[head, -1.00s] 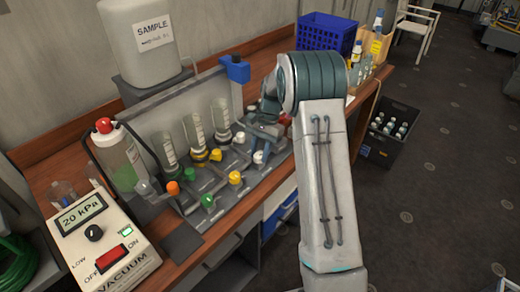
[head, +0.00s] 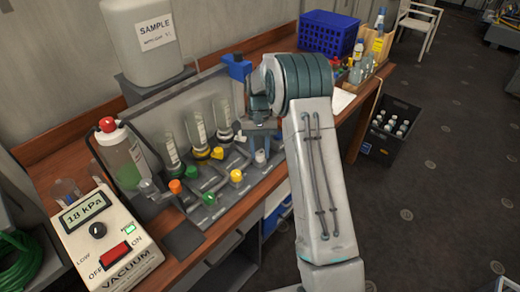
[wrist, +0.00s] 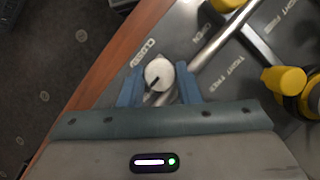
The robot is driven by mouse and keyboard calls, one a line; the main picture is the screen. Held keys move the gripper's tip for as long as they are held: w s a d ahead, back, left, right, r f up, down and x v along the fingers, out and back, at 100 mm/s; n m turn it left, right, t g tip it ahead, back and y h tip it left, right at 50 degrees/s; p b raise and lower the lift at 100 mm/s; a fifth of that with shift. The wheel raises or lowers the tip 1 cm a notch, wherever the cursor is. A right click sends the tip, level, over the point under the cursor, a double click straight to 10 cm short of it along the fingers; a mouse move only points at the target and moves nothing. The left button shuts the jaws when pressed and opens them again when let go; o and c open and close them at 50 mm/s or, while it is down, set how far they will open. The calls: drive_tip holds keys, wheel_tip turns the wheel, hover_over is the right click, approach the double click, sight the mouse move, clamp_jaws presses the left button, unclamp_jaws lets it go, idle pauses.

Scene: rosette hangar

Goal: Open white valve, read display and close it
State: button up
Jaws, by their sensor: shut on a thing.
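The white valve (wrist: 158,74) is a round knob with a dark mark on a grey panel; in the head view it shows as a small white cap (head: 260,156) at the panel's right end. My gripper (wrist: 160,88) is shut on it, one blue finger on each side.
Yellow valves (wrist: 290,80) stand right of the white one in the wrist view. Orange (head: 175,186) and green (head: 209,198) caps, upright glass tubes (head: 196,128) and a red-capped bottle (head: 120,150) stand to the left. A black crate (head: 388,130) is on the floor.

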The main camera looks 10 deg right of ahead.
idle(0.4)
drive_tip(key=o, duration=1)
drive_tip(key=v, duration=1.4)
drive_tip(key=shift+b, duration=0.3)
drive_tip(key=shift+f, duration=0.1)
